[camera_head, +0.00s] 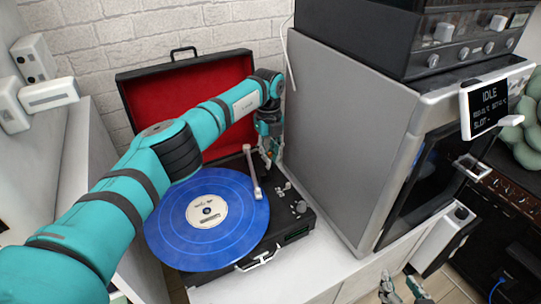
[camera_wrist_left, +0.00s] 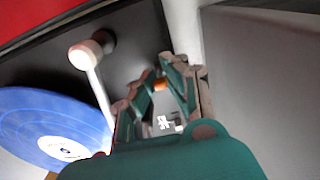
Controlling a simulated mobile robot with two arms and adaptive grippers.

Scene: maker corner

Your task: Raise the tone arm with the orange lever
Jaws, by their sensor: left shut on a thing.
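The record player (camera_head: 290,222) has a black deck with a blue record (camera_head: 172,222) on it. The white tone arm (camera_head: 252,172) reaches toward the record's right edge; it also shows in the left wrist view (camera_wrist_left: 98,88). My left gripper (camera_head: 268,158) is low at the deck's back right corner, right of the tone arm's base. In the left wrist view, the orange lever (camera_wrist_left: 160,84) is between the fingertips of my left gripper (camera_wrist_left: 158,86), which are shut on it. The fingers hide most of the lever. My right gripper (camera_head: 404,290) is open and empty at the bottom edge.
The red-lined lid (camera_head: 180,97) stands open behind the deck. A large grey machine (camera_head: 335,130) stands close to the right of my left gripper. A white counter strip (camera_head: 310,270) in front of the player is clear.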

